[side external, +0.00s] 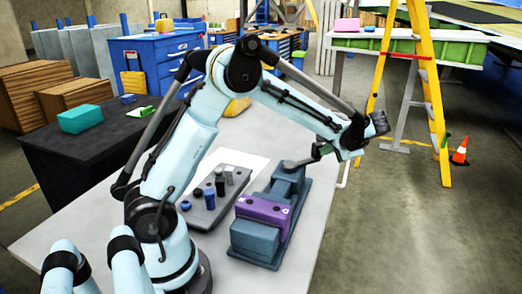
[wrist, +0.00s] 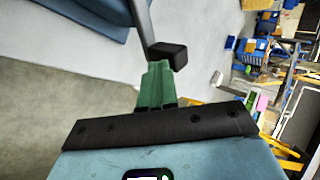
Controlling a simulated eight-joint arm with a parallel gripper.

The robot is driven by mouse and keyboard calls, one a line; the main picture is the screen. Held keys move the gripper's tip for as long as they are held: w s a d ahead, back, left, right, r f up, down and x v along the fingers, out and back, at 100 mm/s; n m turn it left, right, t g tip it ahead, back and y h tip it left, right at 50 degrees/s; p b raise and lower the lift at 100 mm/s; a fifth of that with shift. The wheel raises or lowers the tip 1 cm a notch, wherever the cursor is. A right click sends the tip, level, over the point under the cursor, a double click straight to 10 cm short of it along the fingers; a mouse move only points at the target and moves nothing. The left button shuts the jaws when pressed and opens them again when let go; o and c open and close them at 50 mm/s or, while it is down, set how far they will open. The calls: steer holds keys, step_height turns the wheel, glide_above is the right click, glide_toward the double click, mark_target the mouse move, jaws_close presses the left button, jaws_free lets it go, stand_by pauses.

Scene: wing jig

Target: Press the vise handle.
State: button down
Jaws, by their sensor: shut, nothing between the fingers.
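The blue-grey vise (side external: 258,240) stands on the light table, with a purple block (side external: 263,212) set across it. Its handle (side external: 297,163) is a grey bar at the far end, reaching right toward my gripper. In the wrist view the handle bar (wrist: 143,18) comes down from the top and ends in a black knob (wrist: 167,55). My gripper (side external: 318,153) has green fingers and is shut and empty beside the handle's end. In the wrist view the fingertips (wrist: 158,66) appear right at the knob; I cannot tell whether they touch.
A grey rack with several dark and blue pegs (side external: 214,190) lies left of the vise on a white sheet. A black bench (side external: 80,150) holds a teal box (side external: 81,118). A yellow ladder (side external: 430,90) stands behind at right. The table's right side is clear.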

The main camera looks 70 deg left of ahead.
steer(key=shift+n+g, duration=0.6)
steer(key=shift+n, duration=0.1)
steer(key=a, duration=0.4)
steer(key=shift+w, duration=0.35)
steer(key=shift+s+a, duration=0.15)
steer(key=shift+a, duration=1)
steer(key=shift+a, duration=0.2)
steer(key=w+d+r, duration=0.6)
steer(key=d, duration=0.4)
steer(key=shift+w+r, duration=0.4)
